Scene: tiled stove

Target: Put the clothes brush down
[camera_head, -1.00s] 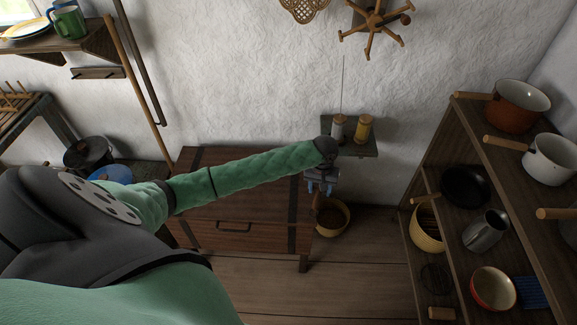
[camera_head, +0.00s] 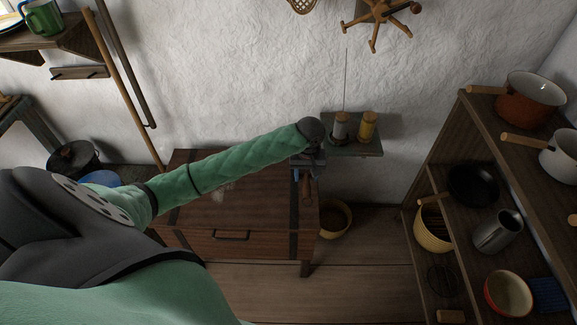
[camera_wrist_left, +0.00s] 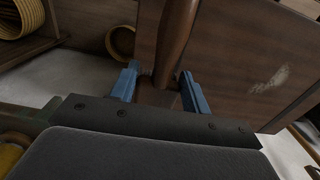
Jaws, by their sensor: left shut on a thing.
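The clothes brush is a brown wooden thing (camera_head: 308,191), small and partly hidden by my gripper in the head view. In the left wrist view its long rounded handle (camera_wrist_left: 177,38) runs up and away from between the blue fingers. My left gripper (camera_head: 305,174) is shut on the brush and holds it by the right end of the wooden chest (camera_head: 215,212). The left gripper also shows in the wrist view (camera_wrist_left: 160,88). I cannot tell whether the brush touches the chest top. My right gripper is out of view.
A small wall shelf (camera_head: 352,149) with two shakers is close behind my left gripper. A basket (camera_head: 335,218) stands on the floor right of the chest. A shelf rack (camera_head: 445,150) with pots fills the right side. The chest top looks largely clear.

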